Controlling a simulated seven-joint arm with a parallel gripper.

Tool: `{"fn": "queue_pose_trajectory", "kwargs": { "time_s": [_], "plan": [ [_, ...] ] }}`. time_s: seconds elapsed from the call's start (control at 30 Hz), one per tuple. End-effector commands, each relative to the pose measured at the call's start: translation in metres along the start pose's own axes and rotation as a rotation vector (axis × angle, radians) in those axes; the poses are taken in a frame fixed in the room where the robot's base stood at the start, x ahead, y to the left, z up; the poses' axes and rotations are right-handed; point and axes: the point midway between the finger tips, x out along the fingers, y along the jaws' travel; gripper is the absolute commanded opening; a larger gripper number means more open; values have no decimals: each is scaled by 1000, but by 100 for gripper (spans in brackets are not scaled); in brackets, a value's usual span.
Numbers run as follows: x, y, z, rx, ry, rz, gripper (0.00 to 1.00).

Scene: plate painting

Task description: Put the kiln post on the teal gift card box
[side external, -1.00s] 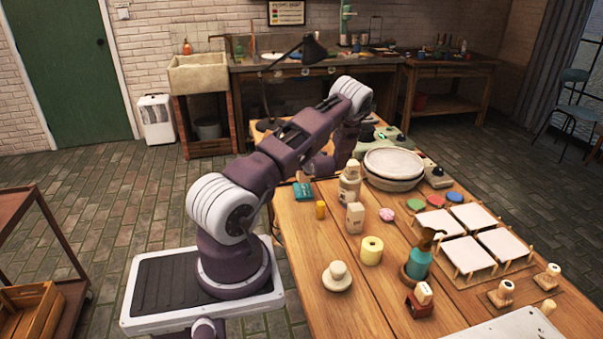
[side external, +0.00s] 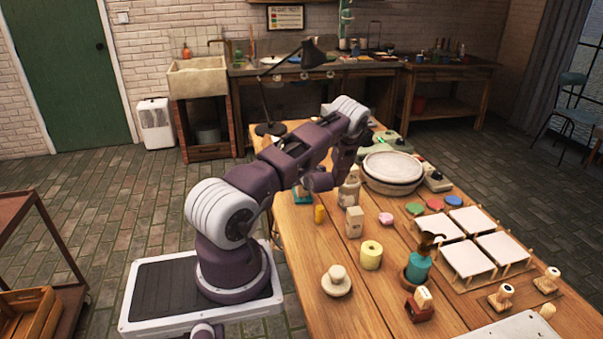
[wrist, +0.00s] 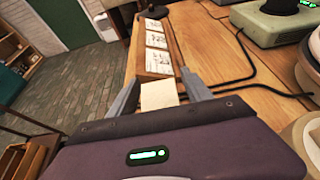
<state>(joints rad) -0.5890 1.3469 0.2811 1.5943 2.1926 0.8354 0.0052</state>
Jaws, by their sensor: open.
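The teal gift card box (side external: 302,197) lies at the left edge of the wooden table in the side view, partly hidden by my arm. My gripper (wrist: 158,90) is open; in the side view its fingers are largely hidden. In the wrist view a pale cream block, which looks like the kiln post (wrist: 158,95), shows between the open fingers. I cannot tell whether it touches either finger or what it rests on. The teal box cannot be made out in the wrist view.
A round potter's wheel (side external: 393,168) is behind. Black cables (wrist: 250,75) cross the table.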

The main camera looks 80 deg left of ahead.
Motion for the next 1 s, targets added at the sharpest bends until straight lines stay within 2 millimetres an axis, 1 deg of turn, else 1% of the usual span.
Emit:
{"fn": "queue_pose_trajectory", "kwargs": {
  "time_s": [0.07,0.17,0.3,0.4,0.5,0.6,0.67,0.73,0.77,0.8,0.87,0.9,0.97,1.0],
  "plan": [
    [-9,-1,0,0,1,-1,58],
    [-31,-1,0,2,2,-2,58],
    [-66,-1,0,2,2,-3,58],
    [-88,-1,0,1,1,-2,58],
    [-105,-1,0,1,1,-2,58],
    [-116,-1,0,0,1,-2,58],
    [-122,-1,4,-18,-3,4,58],
    [-138,-1,22,-93,-15,29,58],
    [-149,-1,34,-149,-21,47,58],
    [-167,2,52,-242,-24,79,58],
    [-204,9,76,-414,-12,135,58],
    [-230,16,88,-536,10,175,58],
    [-273,27,98,-717,67,231,58],
    [-303,35,102,-841,121,269,58]
  ]
}}
